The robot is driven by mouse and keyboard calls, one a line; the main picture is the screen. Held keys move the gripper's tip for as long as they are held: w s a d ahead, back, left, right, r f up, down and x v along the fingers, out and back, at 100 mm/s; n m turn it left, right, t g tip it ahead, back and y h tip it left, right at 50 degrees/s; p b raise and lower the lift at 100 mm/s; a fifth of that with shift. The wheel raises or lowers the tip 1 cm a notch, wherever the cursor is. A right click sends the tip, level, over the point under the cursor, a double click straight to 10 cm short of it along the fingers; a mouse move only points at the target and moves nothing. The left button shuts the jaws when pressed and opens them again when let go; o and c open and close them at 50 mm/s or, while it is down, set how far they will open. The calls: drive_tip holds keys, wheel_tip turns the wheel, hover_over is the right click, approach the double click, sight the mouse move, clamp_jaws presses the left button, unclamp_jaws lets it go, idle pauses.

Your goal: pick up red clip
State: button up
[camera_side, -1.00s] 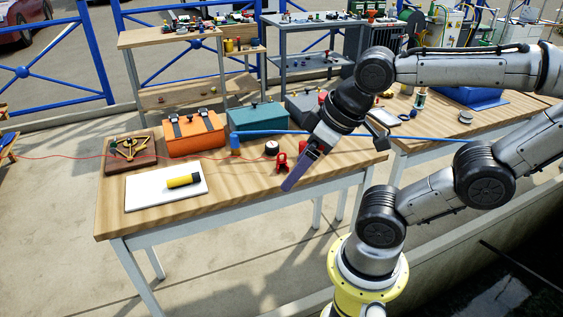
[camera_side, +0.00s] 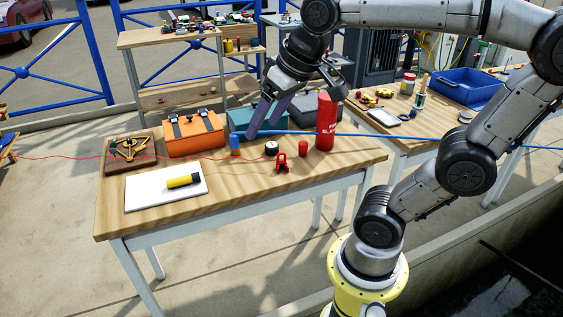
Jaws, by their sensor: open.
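A small red clip (camera_side: 282,165) stands on the wooden workbench (camera_side: 240,193), near the middle of its right half. My gripper (camera_side: 259,131) points down above the back of the bench, behind and to the left of the clip. Its two long purple fingers are apart with nothing seen between them. The fingers overlap the teal box and the blue pole in this view, so their exact height is hard to tell. The gripper is not touching the clip.
A red canister (camera_side: 326,124) and a small red cylinder (camera_side: 303,148) stand right of the clip. A blue pole (camera_side: 305,133) crosses the back. An orange toolbox (camera_side: 195,138) stands left. Bare wood lies in front.

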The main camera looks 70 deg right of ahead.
drive_tip(key=w+d+m+g, duration=0.2)
drive_tip(key=w+d+m, duration=0.1)
drive_tip(key=w+d, duration=0.6)
drive_tip(key=m+g, duration=0.3)
drive_tip(key=m, duration=0.3)
hover_over(282, 152)
wheel_tip(282, 152, down, 17)
drive_tip(key=shift+y, duration=0.3)
drive_tip(key=f, duration=0.7)
drive_tip(key=shift+s+d+f, duration=0.1)
drive_tip(key=shift+d+f, duration=0.05)
drive_tip(key=shift+d, duration=0.05)
drive_tip(key=shift+a+f, duration=0.15)
drive_tip(key=shift+f, duration=1.3)
drive_tip(key=shift+a+f, duration=0.1)
drive_tip(key=shift+f, duration=1.35)
drive_tip(key=shift+c, duration=0.2)
clamp_jaws()
